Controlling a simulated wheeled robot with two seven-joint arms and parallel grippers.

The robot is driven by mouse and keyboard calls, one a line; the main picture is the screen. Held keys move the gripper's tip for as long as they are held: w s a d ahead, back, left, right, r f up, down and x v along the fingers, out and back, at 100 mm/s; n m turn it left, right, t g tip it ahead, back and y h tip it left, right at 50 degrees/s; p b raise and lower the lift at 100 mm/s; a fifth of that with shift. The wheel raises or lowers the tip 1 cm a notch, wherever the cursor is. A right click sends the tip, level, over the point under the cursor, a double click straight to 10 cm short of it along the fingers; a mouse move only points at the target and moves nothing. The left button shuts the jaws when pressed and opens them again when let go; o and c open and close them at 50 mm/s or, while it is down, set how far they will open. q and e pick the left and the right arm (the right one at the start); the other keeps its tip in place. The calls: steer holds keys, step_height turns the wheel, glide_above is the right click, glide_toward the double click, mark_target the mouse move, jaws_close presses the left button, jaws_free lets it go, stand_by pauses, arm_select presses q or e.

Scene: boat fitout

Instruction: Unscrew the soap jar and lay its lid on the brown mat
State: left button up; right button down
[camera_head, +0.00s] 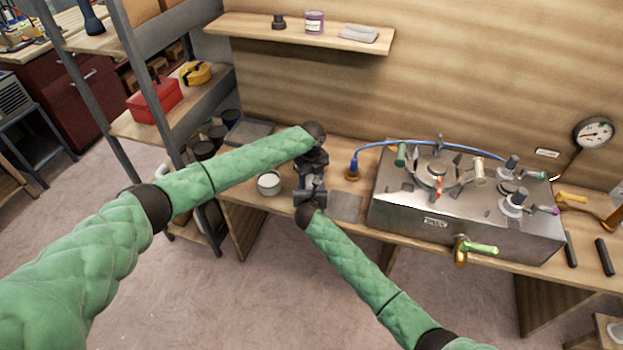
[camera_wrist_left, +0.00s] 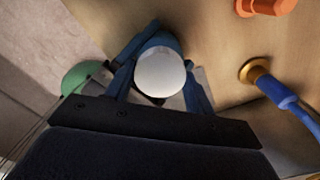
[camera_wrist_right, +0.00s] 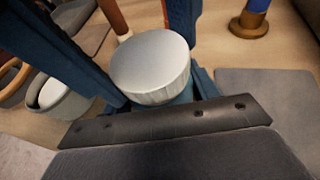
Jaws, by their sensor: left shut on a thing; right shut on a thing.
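The soap jar is hidden between my two grippers in the head view. Its pale round lid (camera_wrist_right: 150,62) shows in the right wrist view, with a finely ridged side, and as a white disc (camera_wrist_left: 160,72) in the left wrist view. My left gripper (camera_head: 313,162) is shut at the jar. My right gripper (camera_head: 310,193) is also shut on it from the front. The fingers hide the jar body, and I cannot tell whether the lid is loose. A grey-brown mat (camera_head: 345,207) lies bare on the bench just right of the grippers; it also shows in the right wrist view (camera_wrist_right: 268,110).
A pale open pot (camera_head: 269,184) stands left of the grippers. A blue hose with a brass fitting (camera_head: 352,172) stands behind the mat. A metal box with several valves (camera_head: 420,212) fills the bench to the right. A shelf (camera_head: 260,29) hangs above.

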arm_select(q)
steer(key=shift+d+r+n, duration=0.15)
steer(key=shift+n, duration=1.15)
steer(key=shift+w, duration=0.1)
steer(key=o, duration=1.1)
steer(key=shift+c, duration=0.2)
